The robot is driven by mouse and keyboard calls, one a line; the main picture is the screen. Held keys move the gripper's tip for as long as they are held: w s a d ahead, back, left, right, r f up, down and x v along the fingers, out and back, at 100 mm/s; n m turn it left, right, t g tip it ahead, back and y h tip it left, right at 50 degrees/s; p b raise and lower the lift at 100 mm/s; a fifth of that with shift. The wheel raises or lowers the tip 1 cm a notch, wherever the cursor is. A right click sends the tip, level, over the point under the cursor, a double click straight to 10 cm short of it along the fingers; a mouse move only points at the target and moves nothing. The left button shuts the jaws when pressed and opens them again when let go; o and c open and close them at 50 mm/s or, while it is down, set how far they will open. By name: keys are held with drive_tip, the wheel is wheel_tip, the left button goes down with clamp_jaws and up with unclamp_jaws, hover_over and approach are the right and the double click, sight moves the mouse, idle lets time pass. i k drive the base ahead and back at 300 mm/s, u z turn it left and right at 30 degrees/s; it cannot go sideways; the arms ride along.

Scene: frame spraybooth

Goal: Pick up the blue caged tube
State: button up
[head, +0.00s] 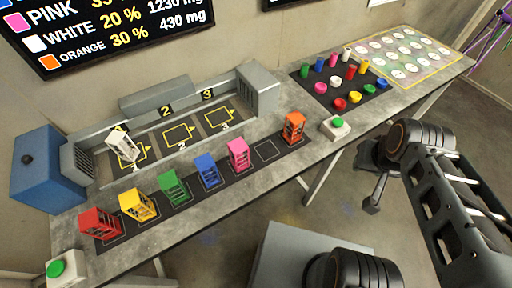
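The blue caged tube (207,171) stands upright on the dark strip along the table's front edge. It is between the green caged tube (173,187) and the pink caged tube (239,154), with small gaps on both sides. My gripper (371,201) is at the right, in front of the table and well away from the blue tube. It is dark and partly hidden by my arm, so I cannot see whether its fingers are open or shut.
Red (100,223), yellow (137,205) and orange (294,128) caged tubes stand on the same strip, with an empty outlined slot beside the pink one. A white caged tube (122,146) leans at bay 1. Green buttons (337,122) (56,268) sit near the front edge.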

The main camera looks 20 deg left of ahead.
sight(205, 164)
drive_tip(key=z, duration=0.6)
drive_tip(key=k, duration=1)
drive_tip(key=u, duration=1.95)
